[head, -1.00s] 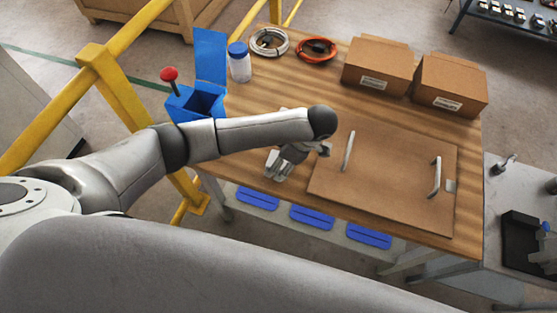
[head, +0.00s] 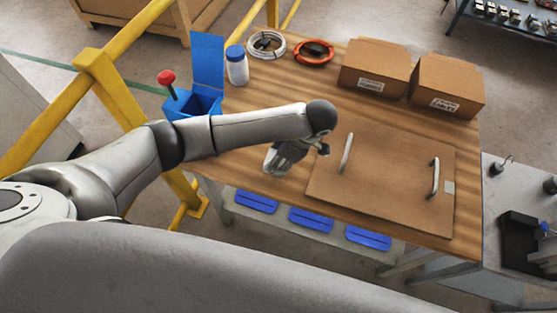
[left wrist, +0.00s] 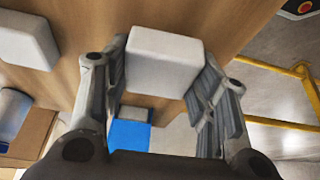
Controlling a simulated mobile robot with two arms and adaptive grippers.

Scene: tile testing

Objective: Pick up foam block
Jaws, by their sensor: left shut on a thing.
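A pale grey-white foam block (left wrist: 165,62) shows in the left wrist view, between the fingers of my left gripper (left wrist: 163,80). The fingers are shut on its two sides. A second pale block (left wrist: 28,38) lies on the wood at the upper left of the left wrist view, apart from the gripper. My right gripper is not in view.
The brown board (head: 390,200) with two handles covers the table's front right. Two cardboard boxes (head: 375,68) stand behind it. A white jar (head: 237,68), coiled cables (head: 314,52) and a blue open bin (head: 195,103) are at the back left. A yellow rail (head: 110,80) runs left.

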